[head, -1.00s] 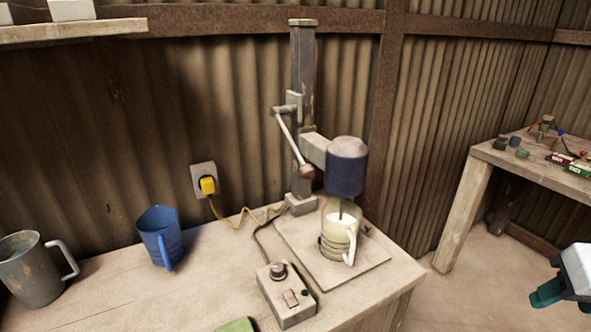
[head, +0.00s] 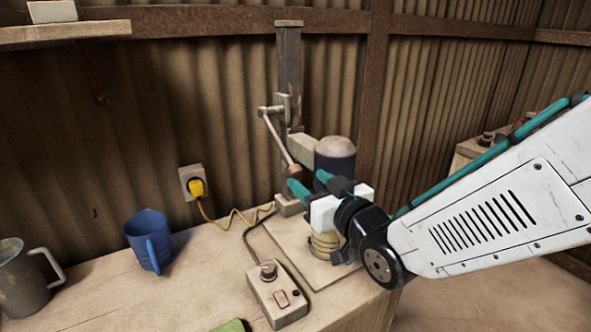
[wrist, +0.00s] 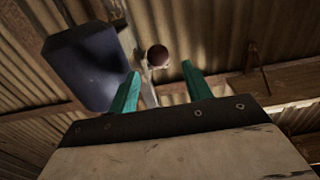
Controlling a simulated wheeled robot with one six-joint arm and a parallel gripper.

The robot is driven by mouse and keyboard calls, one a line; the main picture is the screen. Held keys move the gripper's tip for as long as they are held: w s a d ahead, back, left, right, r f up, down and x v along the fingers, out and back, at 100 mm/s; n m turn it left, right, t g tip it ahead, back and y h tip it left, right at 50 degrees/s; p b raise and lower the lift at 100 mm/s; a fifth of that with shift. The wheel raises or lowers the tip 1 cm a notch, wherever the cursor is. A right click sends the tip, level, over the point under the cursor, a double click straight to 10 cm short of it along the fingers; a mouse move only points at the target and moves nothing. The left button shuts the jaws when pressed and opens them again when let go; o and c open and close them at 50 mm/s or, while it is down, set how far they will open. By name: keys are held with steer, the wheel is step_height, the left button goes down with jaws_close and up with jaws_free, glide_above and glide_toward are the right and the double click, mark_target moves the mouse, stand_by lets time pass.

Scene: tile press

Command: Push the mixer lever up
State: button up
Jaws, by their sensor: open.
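The mixer has a grey upright post (head: 289,75) and a dark blue motor head (head: 336,155). Its lever (head: 276,138) slants down to the right from a pivot on the post, with a brown knob at the low end. My gripper (head: 310,181) is open, beside the motor head and close to the lever's low end. In the wrist view the round knob (wrist: 157,56) appears between and beyond my two teal fingertips (wrist: 160,82). I cannot tell whether they touch it. The motor head (wrist: 88,68) is at the left there. My gripper partly hides the cup under the mixer.
A control box (head: 275,295) with a dial stands on the table in front of the mixer. A blue mug (head: 150,243) and a grey metal jug (head: 20,280) stand to the left. A yellow plug (head: 197,187) sits in the wall socket, its cable crossing the table.

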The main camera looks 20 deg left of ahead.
mark_target(300, 173)
steer(key=x, duration=0.6)
steer(key=shift+w+a, duration=0.1)
steer(key=shift+w, duration=0.1)
